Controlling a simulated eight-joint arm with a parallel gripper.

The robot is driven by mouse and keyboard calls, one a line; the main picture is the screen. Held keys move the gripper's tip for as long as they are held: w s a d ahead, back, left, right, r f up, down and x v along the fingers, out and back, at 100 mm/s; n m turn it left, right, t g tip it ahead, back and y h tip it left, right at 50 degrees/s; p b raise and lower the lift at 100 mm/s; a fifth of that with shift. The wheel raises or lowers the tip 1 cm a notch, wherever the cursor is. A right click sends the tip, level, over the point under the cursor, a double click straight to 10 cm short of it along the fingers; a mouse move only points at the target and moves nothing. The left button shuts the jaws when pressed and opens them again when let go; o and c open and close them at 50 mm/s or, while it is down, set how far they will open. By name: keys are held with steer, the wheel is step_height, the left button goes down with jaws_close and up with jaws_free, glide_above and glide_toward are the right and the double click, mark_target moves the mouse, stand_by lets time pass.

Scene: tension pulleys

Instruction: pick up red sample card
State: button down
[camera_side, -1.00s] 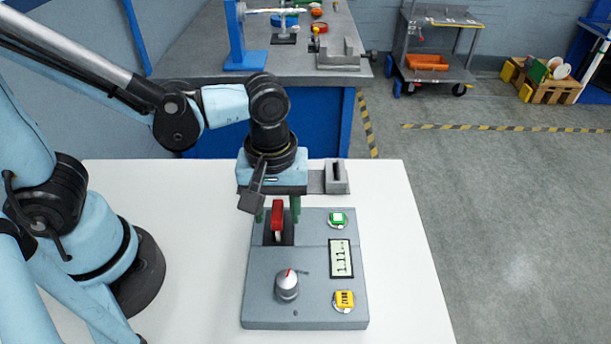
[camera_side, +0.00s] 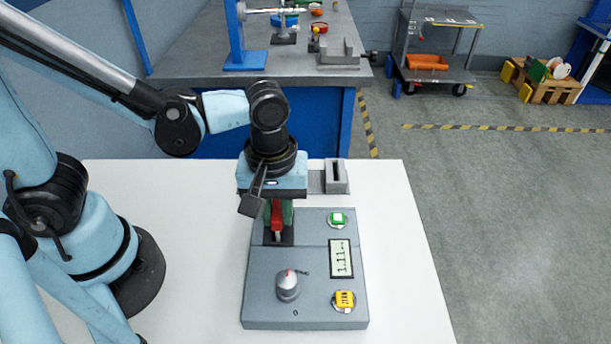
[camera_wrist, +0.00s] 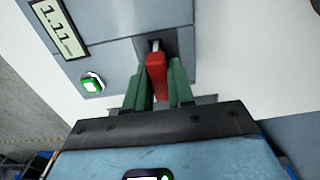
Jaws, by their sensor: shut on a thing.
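The box carries a green button (camera_side: 338,219), a display (camera_side: 341,258), a grey knob (camera_side: 287,286) and a yellow button (camera_side: 344,300). A small grey slotted holder (camera_side: 336,178) stands behind the box. The white table (camera_side: 404,265) is clear to the right.

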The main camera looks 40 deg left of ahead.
mark_target(277, 210)
steer(key=shift+r, duration=1.1)
step_height(277, 210, up, 2)
steer(key=s+d+r, duration=0.6)
steer(key=s, duration=0.4)
steer(key=shift+r, duration=0.35)
steer(key=shift+d+r, duration=0.1)
steer(key=shift+r, duration=2.4)
steer(key=shift+w, duration=0.1)
